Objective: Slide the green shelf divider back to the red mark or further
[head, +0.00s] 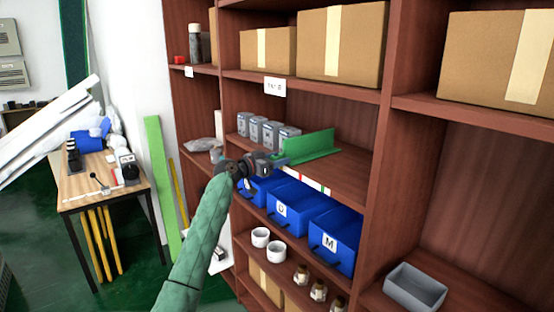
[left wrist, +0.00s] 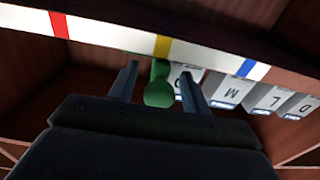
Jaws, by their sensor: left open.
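The green shelf divider (head: 308,147) stands upright on the middle shelf, right of the grey-white boxes. In the left wrist view its green rounded handle (left wrist: 158,88) lies between the two dark fingers of my left gripper (left wrist: 158,90). The fingers are open, with gaps on both sides of the handle. In the head view my left gripper (head: 277,160) is at the divider's front end. A white strip on the shelf edge carries a red mark (left wrist: 60,25), a yellow mark (left wrist: 162,46) and a blue mark (left wrist: 246,68). The handle is by the yellow mark. My right gripper is out of view.
Several grey-white boxes (head: 268,131) stand left of the divider; the shelf (head: 345,172) to its right is bare. Blue bins (head: 332,238) sit just below. Cardboard boxes (head: 342,45) fill the shelf above. A wooden upright (head: 385,150) bounds the shelf on the right.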

